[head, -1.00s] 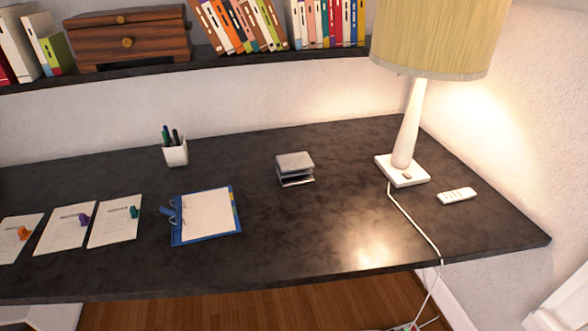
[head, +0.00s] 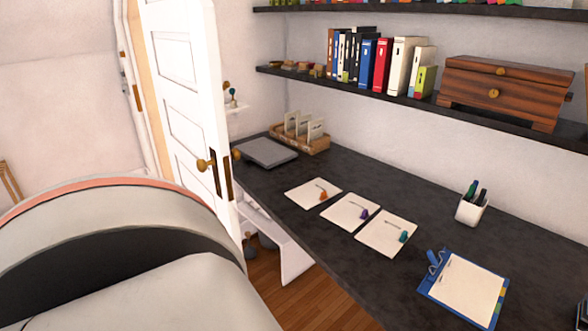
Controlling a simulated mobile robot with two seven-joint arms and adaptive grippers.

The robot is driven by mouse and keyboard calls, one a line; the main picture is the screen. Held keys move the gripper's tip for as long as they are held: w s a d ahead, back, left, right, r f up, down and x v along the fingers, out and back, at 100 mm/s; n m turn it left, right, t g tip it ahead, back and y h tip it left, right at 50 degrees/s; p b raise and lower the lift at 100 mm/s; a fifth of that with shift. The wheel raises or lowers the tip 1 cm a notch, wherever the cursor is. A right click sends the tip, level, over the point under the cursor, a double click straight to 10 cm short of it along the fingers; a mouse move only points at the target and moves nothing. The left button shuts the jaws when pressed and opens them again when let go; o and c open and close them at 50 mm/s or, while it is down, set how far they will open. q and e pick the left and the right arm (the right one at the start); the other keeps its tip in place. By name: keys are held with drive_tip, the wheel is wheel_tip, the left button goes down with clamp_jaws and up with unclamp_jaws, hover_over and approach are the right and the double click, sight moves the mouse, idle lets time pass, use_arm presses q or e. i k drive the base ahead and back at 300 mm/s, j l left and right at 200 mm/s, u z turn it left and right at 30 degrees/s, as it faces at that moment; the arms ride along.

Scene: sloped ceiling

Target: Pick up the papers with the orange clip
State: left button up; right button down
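The papers with the orange clip (head: 309,194) lie flat on the dark desk, leftmost in a row of three sheets. Their orange clip (head: 323,196) sits at the right edge of the sheet. Beside them lie papers with a purple clip (head: 347,213) and papers with a teal clip (head: 384,235). Neither of my grippers shows in the head view.
The dark desk (head: 350,172) also holds a closed grey laptop (head: 265,152), a wooden organizer (head: 319,145), a white pen cup (head: 470,211) and a blue clipboard (head: 429,288). A white door (head: 183,85) stands open at the desk's left end. A large grey rounded piece (head: 130,235) fills the lower left.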

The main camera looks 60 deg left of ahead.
sight(311, 194)
drive_tip(key=u, duration=1.75)
